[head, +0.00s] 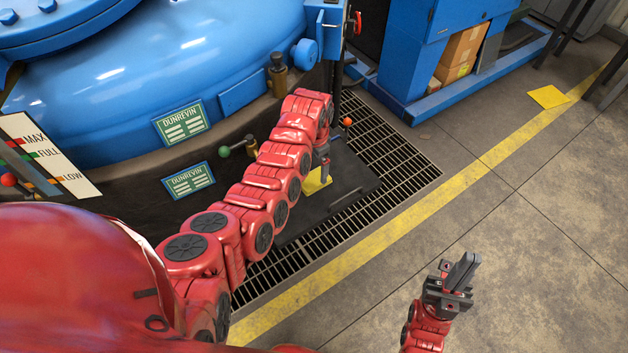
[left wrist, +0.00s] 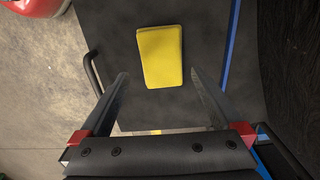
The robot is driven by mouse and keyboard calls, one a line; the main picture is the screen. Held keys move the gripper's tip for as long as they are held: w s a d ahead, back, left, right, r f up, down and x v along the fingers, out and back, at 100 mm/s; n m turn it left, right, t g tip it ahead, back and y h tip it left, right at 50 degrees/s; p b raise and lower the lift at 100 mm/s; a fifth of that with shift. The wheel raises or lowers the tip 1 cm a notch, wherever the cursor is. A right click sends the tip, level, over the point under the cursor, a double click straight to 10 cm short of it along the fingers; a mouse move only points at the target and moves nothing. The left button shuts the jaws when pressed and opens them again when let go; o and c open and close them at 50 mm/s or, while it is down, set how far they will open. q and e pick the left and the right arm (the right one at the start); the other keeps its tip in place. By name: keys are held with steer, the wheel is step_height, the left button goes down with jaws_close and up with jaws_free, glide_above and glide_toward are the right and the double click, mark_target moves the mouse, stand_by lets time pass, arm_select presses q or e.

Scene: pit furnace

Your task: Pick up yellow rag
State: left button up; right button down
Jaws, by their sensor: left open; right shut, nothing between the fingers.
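The yellow rag (head: 318,181) lies flat on a dark mat or plate (head: 345,172) at the foot of the blue furnace, partly hidden by my left gripper in the head view. In the left wrist view the rag (left wrist: 160,56) looks like a folded rectangle, ahead of the fingers. My left gripper (head: 322,163) points down above the rag. In the left wrist view its fingers (left wrist: 160,85) are apart with nothing between them, and the rag lies beyond the tips. My right gripper (head: 462,270) is shut and empty over the bare floor at the lower right.
The blue furnace (head: 150,60) stands behind, with a green-knobbed valve (head: 225,152) near my left arm. A floor grating (head: 400,150) surrounds the dark plate. A blue cabinet (head: 410,50) holds cardboard boxes (head: 463,45). A yellow sheet (head: 548,97) lies at right.

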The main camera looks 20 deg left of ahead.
mark_target(314, 179)
arm_select(q)
steer(key=shift+a+f, duration=0.2)
steer(key=shift+f, duration=2.55)
steer(key=c, duration=1.2)
steer(key=shift+r, duration=0.15)
